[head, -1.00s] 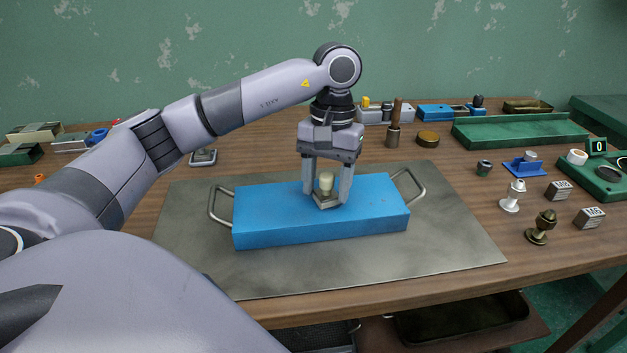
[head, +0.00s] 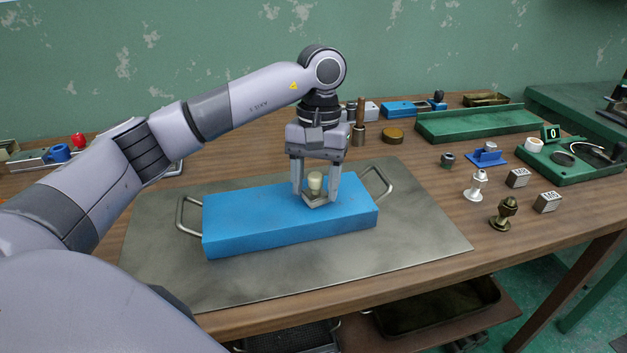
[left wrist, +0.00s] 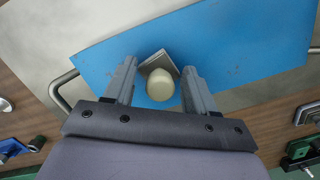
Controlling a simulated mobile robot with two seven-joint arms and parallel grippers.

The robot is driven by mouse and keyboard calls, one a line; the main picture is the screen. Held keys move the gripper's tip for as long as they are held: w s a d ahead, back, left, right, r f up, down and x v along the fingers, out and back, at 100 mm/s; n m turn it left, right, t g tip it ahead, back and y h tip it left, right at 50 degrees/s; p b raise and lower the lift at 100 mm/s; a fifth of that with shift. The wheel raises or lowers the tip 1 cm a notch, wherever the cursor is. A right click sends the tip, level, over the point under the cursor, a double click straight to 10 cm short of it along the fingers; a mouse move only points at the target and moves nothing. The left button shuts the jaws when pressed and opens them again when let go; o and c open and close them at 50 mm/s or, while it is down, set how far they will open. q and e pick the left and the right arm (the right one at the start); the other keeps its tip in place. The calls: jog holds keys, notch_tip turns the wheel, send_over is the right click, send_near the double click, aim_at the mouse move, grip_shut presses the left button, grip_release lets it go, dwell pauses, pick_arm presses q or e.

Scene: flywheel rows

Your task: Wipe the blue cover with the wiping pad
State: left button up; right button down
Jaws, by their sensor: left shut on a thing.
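The blue cover (head: 270,222) is a long flat block with a metal handle at each end, lying on a grey metal plate. It also fills much of the left wrist view (left wrist: 225,45). My left gripper (head: 315,195) points straight down over the cover's top, right of its middle. It is shut on the wiping pad (head: 315,200), a small square pad with a pale rounded knob. The pad is at the cover's top and appears to rest on it. In the left wrist view the pad's knob (left wrist: 161,89) sits between the fingers. Dark smudges show on the cover. My right gripper is not in view.
The grey plate (head: 420,235) has bare room around the cover. At the right stand a white knobbed part (head: 475,187), a bronze one (head: 504,212) and marked metal blocks (head: 548,201). A green tray (head: 478,124) and other small parts line the back.

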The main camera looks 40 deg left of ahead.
pick_arm(q)
jog(key=shift+r+p, duration=2)
jog(key=shift+r, duration=0.95)
jog(key=shift+r+p, duration=1.15)
jog(key=shift+r, duration=0.4)
jog(key=shift+f, duration=0.1)
